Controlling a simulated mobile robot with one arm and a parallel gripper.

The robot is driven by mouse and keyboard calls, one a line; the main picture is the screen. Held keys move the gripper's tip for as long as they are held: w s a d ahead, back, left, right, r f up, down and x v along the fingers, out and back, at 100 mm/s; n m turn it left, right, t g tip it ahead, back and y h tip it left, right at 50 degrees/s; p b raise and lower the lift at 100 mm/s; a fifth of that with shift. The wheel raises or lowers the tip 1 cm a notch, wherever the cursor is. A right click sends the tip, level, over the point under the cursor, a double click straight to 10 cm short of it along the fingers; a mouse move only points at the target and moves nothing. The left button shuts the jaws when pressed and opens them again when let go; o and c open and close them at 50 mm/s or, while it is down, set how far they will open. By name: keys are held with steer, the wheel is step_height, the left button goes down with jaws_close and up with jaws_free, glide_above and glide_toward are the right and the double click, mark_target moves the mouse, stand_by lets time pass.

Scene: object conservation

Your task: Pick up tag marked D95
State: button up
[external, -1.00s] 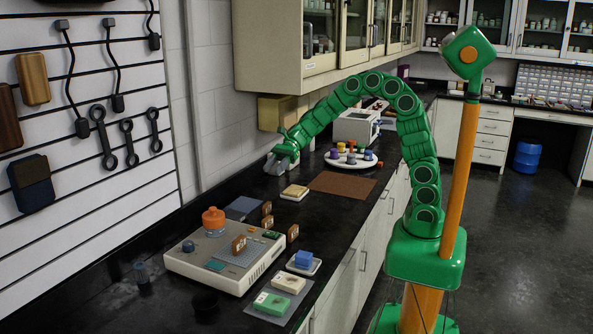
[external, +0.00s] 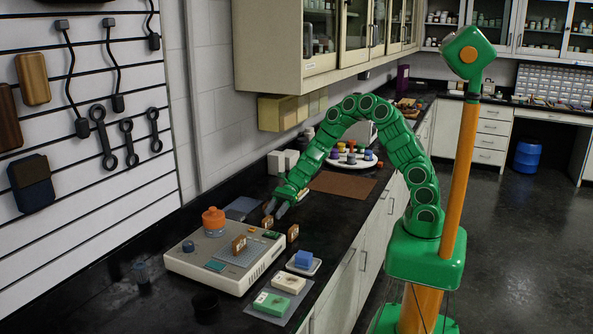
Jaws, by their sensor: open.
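Several small brown tags with pale labels stand at the machine. One tag (external: 239,244) stands on top of the grey-white machine (external: 205,262). Another tag (external: 292,233) stands upright at the machine's right, and a third tag (external: 267,222) stands behind it, just below my gripper. The markings are too small to read, so I cannot tell which is D95. My gripper (external: 274,209) is open and points down and left, with its fingers close to the third tag. I cannot tell whether they touch it.
A blue block (external: 304,258) sits on a white dish, with flat boxes (external: 272,303) in front. A brown mat (external: 343,184) and a round tray of coloured jars (external: 346,163) lie farther back.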

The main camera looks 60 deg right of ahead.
mark_target(263, 226)
steer(key=shift+x, duration=3.65)
steer(key=shift+r, duration=0.1)
jaws_close()
